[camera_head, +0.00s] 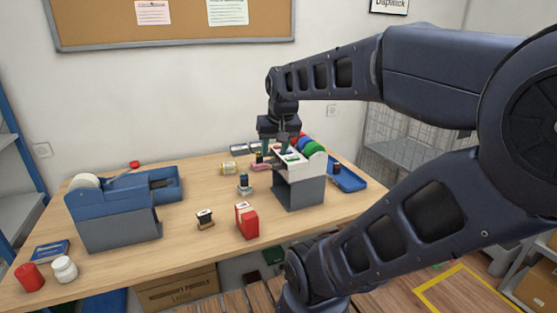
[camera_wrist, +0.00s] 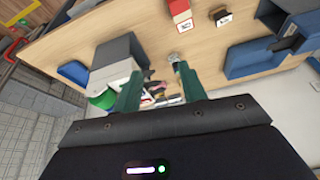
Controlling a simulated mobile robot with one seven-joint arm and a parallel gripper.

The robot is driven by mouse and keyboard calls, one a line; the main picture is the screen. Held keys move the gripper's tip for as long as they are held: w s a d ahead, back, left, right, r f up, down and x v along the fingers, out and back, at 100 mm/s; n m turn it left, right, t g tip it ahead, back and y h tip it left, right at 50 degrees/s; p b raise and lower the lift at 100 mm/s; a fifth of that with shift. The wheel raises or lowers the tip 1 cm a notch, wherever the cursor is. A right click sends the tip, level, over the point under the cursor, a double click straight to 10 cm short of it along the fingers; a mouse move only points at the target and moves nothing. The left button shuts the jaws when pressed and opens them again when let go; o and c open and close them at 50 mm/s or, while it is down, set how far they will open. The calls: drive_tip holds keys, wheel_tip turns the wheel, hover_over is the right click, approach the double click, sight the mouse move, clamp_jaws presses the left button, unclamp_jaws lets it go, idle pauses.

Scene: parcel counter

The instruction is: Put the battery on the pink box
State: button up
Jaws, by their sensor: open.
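My gripper (camera_head: 281,147) is over the back of the table, behind and above the grey and white holder. In the wrist view my gripper (camera_wrist: 158,72) has its two green fingers spread apart, with nothing visibly held between them. A small pink item (camera_head: 261,167), likely the pink box, lies on the table left of the holder, partly hidden. I cannot pick out the battery for certain; small dark and coloured items lie below the fingers in the wrist view, too small to tell apart.
The grey and white holder (camera_head: 299,190) stands close to my gripper, with coloured rolls (camera_head: 312,148) behind it and a blue tray (camera_head: 347,178) at right. A red box (camera_head: 246,221), a stamp (camera_head: 205,219) and a blue tape dispenser (camera_head: 115,215) stand in front and left.

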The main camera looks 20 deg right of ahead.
drive_tip(key=shift+n, duration=0.6)
drive_tip(key=s+f, duration=0.2)
drive_tip(key=s, duration=0.1)
drive_tip(key=shift+s+a, duration=0.15)
drive_tip(key=shift+s, duration=0.1)
